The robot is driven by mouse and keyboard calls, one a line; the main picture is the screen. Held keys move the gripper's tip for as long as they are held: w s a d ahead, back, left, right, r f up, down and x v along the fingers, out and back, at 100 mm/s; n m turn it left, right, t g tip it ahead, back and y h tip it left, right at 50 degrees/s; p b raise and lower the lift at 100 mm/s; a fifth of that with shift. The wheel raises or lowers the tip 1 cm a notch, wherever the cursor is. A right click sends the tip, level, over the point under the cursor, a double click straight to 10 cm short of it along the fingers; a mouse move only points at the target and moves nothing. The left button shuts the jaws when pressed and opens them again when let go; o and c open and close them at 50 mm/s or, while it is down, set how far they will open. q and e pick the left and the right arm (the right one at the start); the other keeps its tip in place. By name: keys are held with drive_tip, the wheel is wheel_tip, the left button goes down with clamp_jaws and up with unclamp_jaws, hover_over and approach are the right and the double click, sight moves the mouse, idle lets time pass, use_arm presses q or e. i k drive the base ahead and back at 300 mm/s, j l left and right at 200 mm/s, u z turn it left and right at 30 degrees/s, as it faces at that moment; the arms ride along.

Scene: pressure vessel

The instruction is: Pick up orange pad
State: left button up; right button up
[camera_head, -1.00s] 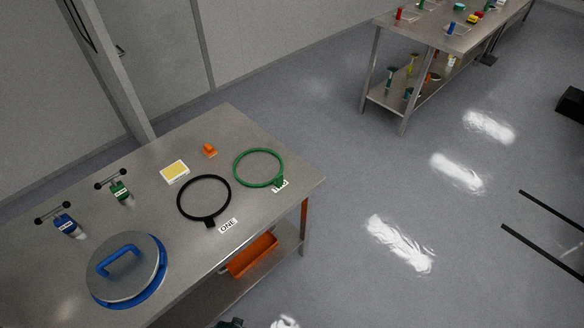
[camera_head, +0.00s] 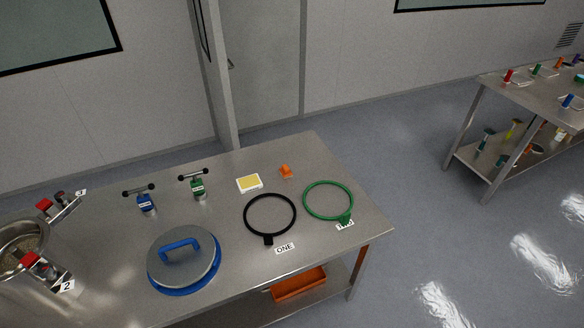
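A small orange block-like object (camera_head: 286,171), which looks like the orange pad, sits near the back right of the steel table (camera_head: 330,255). It is behind the green ring (camera_head: 328,201) and to the right of a white tray with a yellow pad (camera_head: 249,183). Nothing touches it. Neither of my grippers shows in the head view.
A black ring (camera_head: 270,214), a lid with a blue handle (camera_head: 184,259), and blue (camera_head: 146,203) and green (camera_head: 198,187) T-handled tools stand on the table. A metal vessel (camera_head: 22,248) is at the left. An orange bin (camera_head: 299,283) sits below. Floor at right is open.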

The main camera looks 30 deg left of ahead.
sight(285, 172)
drive_tip(key=i+l+z, duration=0.95)
drive_tip(key=i, duration=0.25)
drive_tip(key=i+u, duration=0.15)
drive_tip(key=i, duration=0.25)
drive_tip(key=i+l+u, duration=0.2)
drive_tip(key=i, duration=0.25)
drive_tip(key=i+u, duration=0.15)
drive_tip(key=i, duration=0.25)
drive_tip(key=i+j+u, duration=0.2)
drive_tip(key=i+u, duration=0.25)
drive_tip(key=i+j+u, duration=0.15)
drive_tip(key=i+u, duration=0.15)
drive_tip(key=u, duration=0.2)
drive_tip(key=i+l+u, duration=0.1)
drive_tip(key=i+u, duration=0.35)
drive_tip(key=i+l+u, duration=0.2)
drive_tip(key=i+u, duration=0.15)
drive_tip(key=u, duration=0.15)
drive_tip(key=i+l+u, duration=0.3)
drive_tip(key=u, duration=0.15)
